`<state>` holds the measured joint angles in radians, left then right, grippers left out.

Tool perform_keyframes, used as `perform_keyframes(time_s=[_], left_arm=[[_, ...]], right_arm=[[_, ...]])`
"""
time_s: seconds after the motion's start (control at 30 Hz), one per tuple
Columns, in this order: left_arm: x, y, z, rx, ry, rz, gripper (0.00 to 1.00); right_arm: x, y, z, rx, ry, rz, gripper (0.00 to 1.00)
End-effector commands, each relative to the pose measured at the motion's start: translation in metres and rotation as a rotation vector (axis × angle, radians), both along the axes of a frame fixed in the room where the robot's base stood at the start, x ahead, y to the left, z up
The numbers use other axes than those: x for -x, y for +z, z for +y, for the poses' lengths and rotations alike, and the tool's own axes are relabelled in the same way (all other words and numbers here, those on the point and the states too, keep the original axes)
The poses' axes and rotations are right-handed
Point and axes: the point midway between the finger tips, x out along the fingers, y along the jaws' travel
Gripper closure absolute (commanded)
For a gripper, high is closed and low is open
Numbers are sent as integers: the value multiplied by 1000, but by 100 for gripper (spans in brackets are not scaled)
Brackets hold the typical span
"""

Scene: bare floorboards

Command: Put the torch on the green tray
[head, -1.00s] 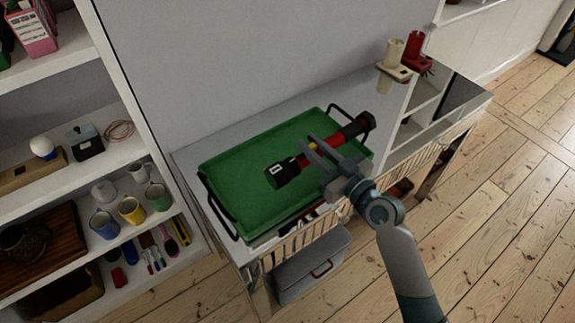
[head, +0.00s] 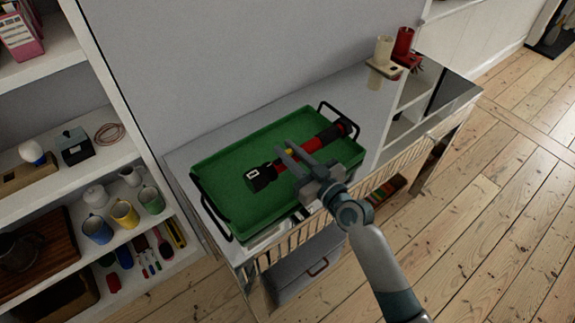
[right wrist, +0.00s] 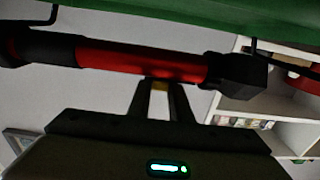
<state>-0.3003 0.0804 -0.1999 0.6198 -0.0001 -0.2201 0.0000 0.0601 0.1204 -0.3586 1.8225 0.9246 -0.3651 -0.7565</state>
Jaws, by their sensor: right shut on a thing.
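The torch has a red body (head: 308,147) with a black head and black end. It lies lengthwise over the green tray (head: 222,190), as the head view shows. My right gripper (head: 284,157) is shut on its red middle. In the right wrist view the torch (right wrist: 140,62) crosses above the fingers (right wrist: 157,92), and a strip of the tray (right wrist: 190,12) shows along the top edge. A gap shows there between torch and tray, so the torch seems held a little above it. My left gripper is not in view.
The tray has black handles and stands on a white-topped cabinet (head: 365,90). A cream cup (head: 383,50) and red cup (head: 404,42) stand at its back right. A shelf with mugs (head: 125,214) and tools is at left. Open floorboards (head: 480,220) lie at right.

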Motion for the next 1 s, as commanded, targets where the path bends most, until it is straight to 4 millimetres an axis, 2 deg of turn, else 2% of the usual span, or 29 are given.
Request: perform_keyframes(time_s=[0.1, 0.53, 0.7, 0.83, 1.0], left_arm=[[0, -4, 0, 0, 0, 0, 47], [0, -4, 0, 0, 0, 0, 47], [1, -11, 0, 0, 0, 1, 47], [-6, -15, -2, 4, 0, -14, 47], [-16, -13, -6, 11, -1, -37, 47]], right_arm=[[0, -15, 0, 2, 0, -1, 100], [0, -21, 0, 0, 0, -3, 100], [0, -40, -1, 1, -1, -1, 100], [0, -54, 0, 1, 0, -1, 100], [0, -57, -1, 0, -2, -1, 100]])
